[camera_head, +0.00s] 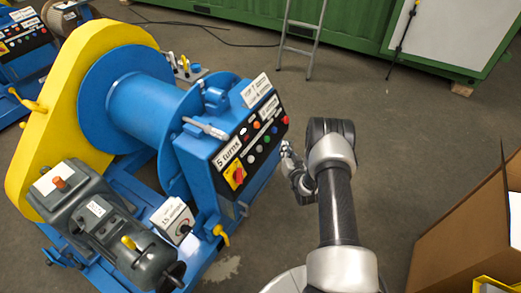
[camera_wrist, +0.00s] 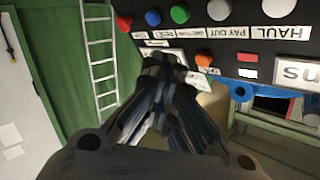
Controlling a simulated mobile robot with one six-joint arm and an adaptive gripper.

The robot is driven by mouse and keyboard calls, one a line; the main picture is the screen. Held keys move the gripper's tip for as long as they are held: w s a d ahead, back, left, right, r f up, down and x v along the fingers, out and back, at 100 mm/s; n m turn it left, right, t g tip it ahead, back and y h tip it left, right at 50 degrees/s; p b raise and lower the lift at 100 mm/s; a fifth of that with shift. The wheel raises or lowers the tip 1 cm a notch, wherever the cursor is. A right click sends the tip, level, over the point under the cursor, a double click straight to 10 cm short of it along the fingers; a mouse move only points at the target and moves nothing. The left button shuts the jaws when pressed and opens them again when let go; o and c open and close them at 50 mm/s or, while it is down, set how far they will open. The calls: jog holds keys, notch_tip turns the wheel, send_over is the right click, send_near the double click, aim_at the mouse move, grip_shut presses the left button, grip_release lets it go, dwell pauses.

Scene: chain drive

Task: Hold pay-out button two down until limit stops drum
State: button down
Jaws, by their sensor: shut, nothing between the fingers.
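The winch's black button panel (camera_head: 262,143) faces my gripper, on a blue box beside the blue drum (camera_head: 140,105). In the wrist view the panel (camera_wrist: 300,52) appears upside down. It carries blue, green and pale (camera_wrist: 218,10) buttons and labels reading PAY OUT (camera_wrist: 230,32) and HAUL (camera_wrist: 275,32). The pale button lies by the PAY OUT label; I cannot tell which button is number two. My gripper (camera_head: 287,148) is shut and empty, right of the panel. In the wrist view its fingertips (camera_wrist: 165,60) overlap the panel's lower picture edge; contact cannot be told.
A red-and-yellow switch (camera_head: 236,177) and a "5 turns" label (camera_head: 229,153) sit at the panel's near end. A grey motor (camera_head: 120,235) is at the lower left. A cardboard box (camera_head: 465,225) stands at right. A ladder (camera_head: 301,35) leans behind.

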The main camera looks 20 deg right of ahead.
aim_at(259, 149)
jog(key=w+a+f+b, duration=0.4)
jog(key=w+a+b, duration=0.1)
jog(key=w, duration=0.1)
jog(key=shift+w, duration=0.15)
jog(key=shift+r, duration=0.1)
dwell(0.3)
jog(key=shift+w, duration=0.1)
dwell(1.2)
jog(key=shift+w+a+f+b, duration=0.2)
jog(key=shift+f+b, duration=0.05)
jog(key=shift+b, duration=0.2)
